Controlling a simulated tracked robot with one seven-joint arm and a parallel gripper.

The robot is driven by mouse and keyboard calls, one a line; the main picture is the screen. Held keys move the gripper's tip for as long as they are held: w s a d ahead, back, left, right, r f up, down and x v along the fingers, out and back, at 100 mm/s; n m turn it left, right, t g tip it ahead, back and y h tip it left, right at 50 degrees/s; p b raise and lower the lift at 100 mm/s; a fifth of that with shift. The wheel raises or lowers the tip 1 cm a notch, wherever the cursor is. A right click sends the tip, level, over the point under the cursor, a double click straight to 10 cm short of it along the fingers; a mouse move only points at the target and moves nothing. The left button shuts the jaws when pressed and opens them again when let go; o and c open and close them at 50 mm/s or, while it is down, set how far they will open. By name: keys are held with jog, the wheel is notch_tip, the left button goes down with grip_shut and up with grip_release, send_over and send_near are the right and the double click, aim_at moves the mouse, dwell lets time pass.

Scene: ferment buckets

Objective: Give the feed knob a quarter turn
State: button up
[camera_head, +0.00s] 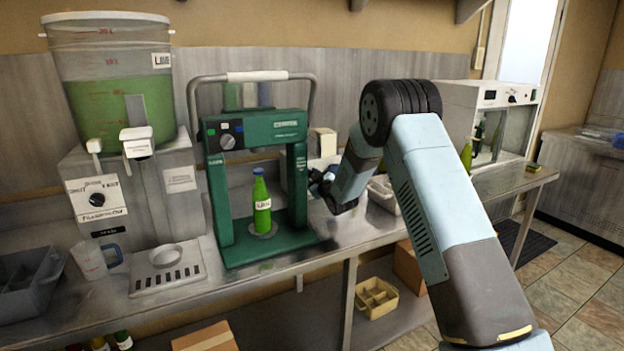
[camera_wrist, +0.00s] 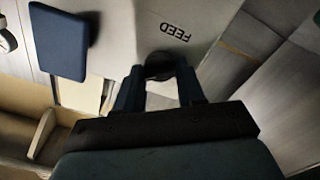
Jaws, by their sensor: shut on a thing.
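The feed knob (camera_wrist: 160,66) is a dark round knob on a pale panel (camera_wrist: 205,18) in the wrist view. The word FEED is printed beside it, upside down in this view. My gripper (camera_wrist: 159,78) has its two dark fingers on either side of the knob, shut on it. The fingers and their shadow cover part of the knob, so its pointer or turn angle cannot be told. In the head view my gripper (camera_head: 322,186) is at a white machine (camera_head: 327,142) behind the green frame's right side. The knob itself is hidden there.
A green bottling frame (camera_head: 216,195) holding a green bottle (camera_head: 262,205) stands close left of my gripper. A dispenser (camera_head: 110,80) with green liquid is further left. A pale bin (camera_head: 383,194) lies right, behind my arm. A dark blue block (camera_wrist: 60,42) shows in the wrist view.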

jog(key=m, duration=0.6)
jog(key=shift+f+m, duration=0.3)
jog(key=shift+f, duration=0.05)
dwell(0.4)
jog(key=o, duration=0.8)
jog(key=shift+c, duration=0.2)
jog(key=shift+o, duration=1.4)
jog(key=shift+r, duration=0.2)
jog(key=v, duration=1.3)
jog(key=shift+s+d+f, duration=0.15)
jog(key=shift+s+d, duration=0.1)
jog(key=shift+s, duration=0.05)
